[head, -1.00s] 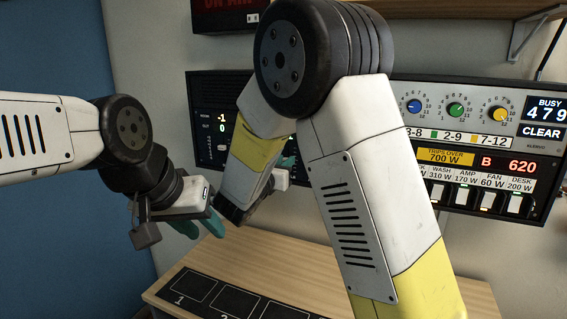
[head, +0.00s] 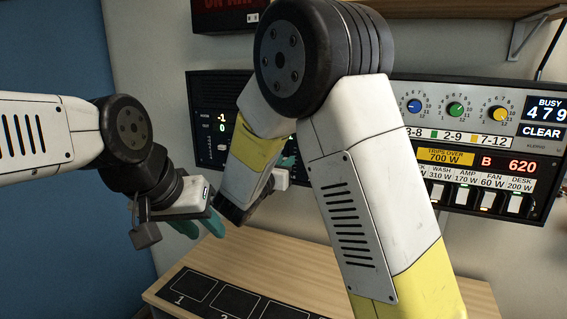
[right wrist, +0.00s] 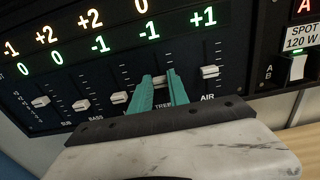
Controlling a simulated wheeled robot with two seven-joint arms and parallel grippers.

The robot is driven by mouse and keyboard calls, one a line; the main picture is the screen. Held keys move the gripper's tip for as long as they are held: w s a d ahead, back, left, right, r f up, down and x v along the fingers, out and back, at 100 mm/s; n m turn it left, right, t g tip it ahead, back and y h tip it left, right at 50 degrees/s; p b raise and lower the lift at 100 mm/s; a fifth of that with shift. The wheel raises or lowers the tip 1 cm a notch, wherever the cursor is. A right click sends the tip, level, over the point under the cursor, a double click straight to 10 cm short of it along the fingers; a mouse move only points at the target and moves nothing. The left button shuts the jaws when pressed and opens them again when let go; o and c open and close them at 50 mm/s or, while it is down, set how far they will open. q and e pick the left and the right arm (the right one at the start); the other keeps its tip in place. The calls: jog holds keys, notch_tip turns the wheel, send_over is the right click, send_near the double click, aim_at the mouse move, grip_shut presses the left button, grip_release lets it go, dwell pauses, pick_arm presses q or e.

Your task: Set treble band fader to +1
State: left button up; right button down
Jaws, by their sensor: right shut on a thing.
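In the right wrist view, the treble fader cap (right wrist: 160,81) sits between the teal fingertips of my right gripper (right wrist: 164,80), which is shut on it. The fingers partly cover the TREBLE label below. The readouts above the treble slot show 0 over a lower -1 (right wrist: 149,31). In the head view, the fader panel (head: 205,95) is mostly hidden behind my right arm, and only a bit of the right gripper (head: 288,162) shows. My left gripper (head: 200,229) hangs empty in front of the desk, its teal fingers apart.
The air fader (right wrist: 210,71) is close to the right of the treble fader, and another fader (right wrist: 119,97) is close to the left. A power-switch panel (head: 480,185) and a knob panel (head: 457,105) are at the right. The wooden desk (head: 290,255) lies below.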

dwell(0.3)
jog(key=shift+r, duration=0.65)
jog(key=c, duration=1.2)
grip_release()
jog(key=shift+c, duration=0.2)
